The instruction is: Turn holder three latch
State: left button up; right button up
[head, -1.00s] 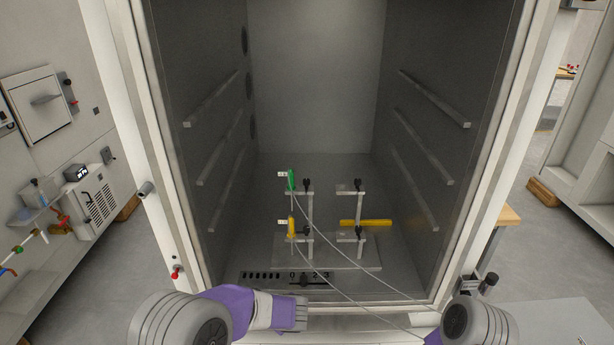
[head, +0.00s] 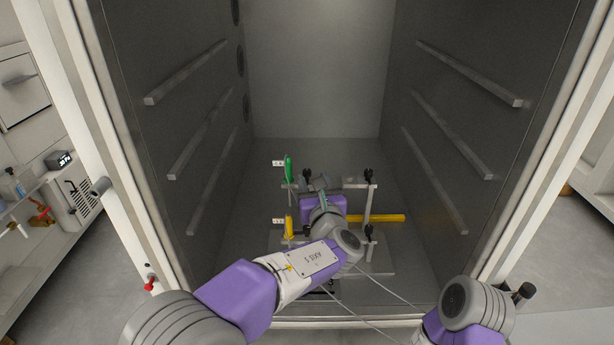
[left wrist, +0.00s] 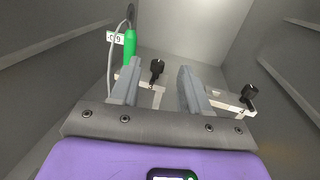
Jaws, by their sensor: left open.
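A stand inside the chamber carries holders with black latch knobs. The upper left knob (head: 307,175) stands by a green-handled probe (head: 288,168). The upper right knob (head: 370,174) is on an arm with no probe seen. The lower right knob (head: 369,232) is near a yellow rod (head: 385,218). My left gripper (head: 321,186) is open at the stand's upper level. In the left wrist view, the upper left knob (left wrist: 157,68) shows between the open fingers, farther off; the upper right knob (left wrist: 249,92) is outside them. My right gripper is out of view.
A yellow-handled probe (head: 289,227) hangs at the lower left. Thin cables run from the stand to the front. Rails (head: 450,130) line both chamber walls. The stand's base plate (head: 380,268) is partly hidden by my left arm. The chamber's back is clear.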

aim_at(308, 173)
pick_arm(q)
jog(key=shift+w+a+f+b, duration=0.25)
jog(key=shift+w+f+b, duration=0.25)
jog(key=shift+w+f, duration=0.65)
jog(key=shift+w+a+r, duration=0.1)
jog(key=shift+w+a, duration=0.1)
jog(key=shift+w, duration=0.85)
jog(key=shift+w+a+f, duration=0.1)
jog(key=shift+w+a, duration=0.05)
jog(key=shift+w, duration=0.9)
jog(key=shift+w+a+r, duration=0.1)
jog(key=shift+w+a, duration=0.1)
jog(key=shift+w, duration=0.85)
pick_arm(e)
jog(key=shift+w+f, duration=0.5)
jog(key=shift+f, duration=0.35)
pick_arm(q)
jog(key=shift+c, duration=0.3)
